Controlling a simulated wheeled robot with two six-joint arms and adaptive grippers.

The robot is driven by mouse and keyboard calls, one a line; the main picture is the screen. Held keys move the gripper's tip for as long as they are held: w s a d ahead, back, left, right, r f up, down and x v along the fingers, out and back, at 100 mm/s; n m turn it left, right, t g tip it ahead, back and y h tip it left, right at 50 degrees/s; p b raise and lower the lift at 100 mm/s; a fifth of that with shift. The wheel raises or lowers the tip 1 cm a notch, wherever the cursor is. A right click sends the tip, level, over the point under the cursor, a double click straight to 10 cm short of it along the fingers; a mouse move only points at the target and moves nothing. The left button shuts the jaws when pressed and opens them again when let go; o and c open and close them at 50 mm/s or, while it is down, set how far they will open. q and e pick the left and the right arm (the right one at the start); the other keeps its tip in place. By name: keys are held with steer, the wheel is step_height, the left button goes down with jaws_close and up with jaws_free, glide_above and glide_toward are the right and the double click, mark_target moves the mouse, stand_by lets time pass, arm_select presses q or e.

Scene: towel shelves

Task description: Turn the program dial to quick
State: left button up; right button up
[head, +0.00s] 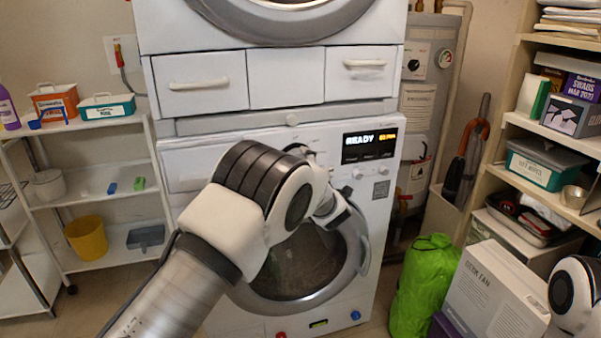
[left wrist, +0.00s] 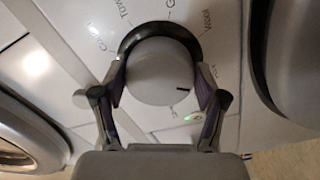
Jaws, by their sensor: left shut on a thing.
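The program dial (left wrist: 157,78) is a round grey knob on the washer's white front panel, in the left wrist view. Its dark pointer line sits at the lower right of its face. Labels ring it; "Towel" and "Wool" are partly readable, the others are cut off or blurred. My left gripper (left wrist: 162,88) is shut on the dial, one finger on each side. In the head view my left arm hides the dial and most of the gripper. The washer's display (head: 370,143) reads "READY" with small orange text beside it. My right gripper is out of view.
The washer's round door (head: 361,252) is below my left arm. Drawers (head: 200,84) are above the panel. A white shelf (head: 110,188) stands left; a wooden shelf (head: 503,150) stands right. A green bag (head: 425,278) and a fan box (head: 492,296) are on the right.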

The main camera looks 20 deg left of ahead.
arm_select(q)
steer(key=shift+n+b, duration=0.65)
steer(key=shift+n, duration=0.55)
steer(key=shift+r, duration=0.1)
steer(key=o, duration=1.2)
steer(key=shift+c, duration=0.2)
